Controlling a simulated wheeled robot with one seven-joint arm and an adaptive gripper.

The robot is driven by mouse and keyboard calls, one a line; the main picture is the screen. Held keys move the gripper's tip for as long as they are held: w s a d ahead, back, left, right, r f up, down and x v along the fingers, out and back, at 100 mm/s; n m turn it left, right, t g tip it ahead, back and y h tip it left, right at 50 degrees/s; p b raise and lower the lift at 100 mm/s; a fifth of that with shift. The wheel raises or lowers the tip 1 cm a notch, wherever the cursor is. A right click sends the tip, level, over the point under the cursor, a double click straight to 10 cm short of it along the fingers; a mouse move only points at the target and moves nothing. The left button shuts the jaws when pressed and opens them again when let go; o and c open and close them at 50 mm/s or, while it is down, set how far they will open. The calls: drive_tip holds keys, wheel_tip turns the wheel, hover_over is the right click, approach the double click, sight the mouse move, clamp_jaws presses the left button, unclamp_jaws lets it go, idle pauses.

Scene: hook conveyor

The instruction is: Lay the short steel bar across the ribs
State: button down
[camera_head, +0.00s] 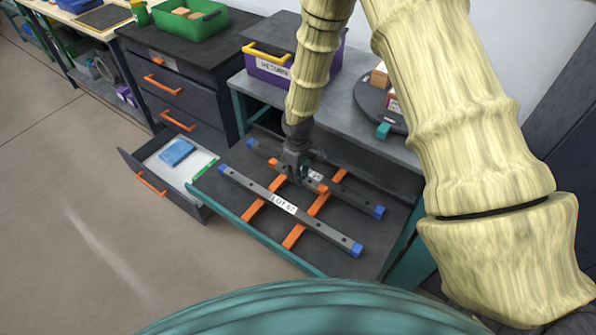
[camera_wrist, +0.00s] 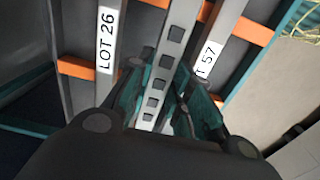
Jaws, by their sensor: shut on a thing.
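My gripper (camera_head: 296,170) is over the low dark table, in among the bars. In the wrist view its teal fingers (camera_wrist: 163,95) are closed on the short steel bar (camera_wrist: 178,30), a pale grey bar with a row of square holes. The short bar lies between a bar labelled LOT 26 (camera_wrist: 112,20) and a bar labelled LOT 57 (camera_wrist: 222,35), roughly in line with them. It passes over an orange rib. I cannot tell whether it touches the rib. In the head view the gripper mostly hides it. The orange ribs (camera_head: 298,233) lie under the blue-ended bars (camera_head: 325,232).
An open drawer (camera_head: 200,172) with a blue item stands left of the table. A grey bench (camera_head: 345,120) behind carries a purple RETURN box (camera_head: 268,70) and a round turntable (camera_head: 376,105). A green bin (camera_head: 190,22) sits on the dark cabinet.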

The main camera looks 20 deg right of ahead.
drive_tip(key=f+b, duration=0.1)
drive_tip(key=f, duration=0.1)
drive_tip(key=f+b, duration=0.1)
drive_tip(key=f, duration=0.3)
drive_tip(key=shift+w+b, duration=0.35)
drive_tip(key=shift+b, duration=0.05)
drive_tip(key=shift+w+f+b, duration=0.2)
drive_tip(key=shift+f+b, duration=0.25)
drive_tip(key=shift+f, duration=1)
drive_tip(key=shift+s+r, duration=0.1)
drive_tip(key=c, duration=1.2)
unclamp_jaws()
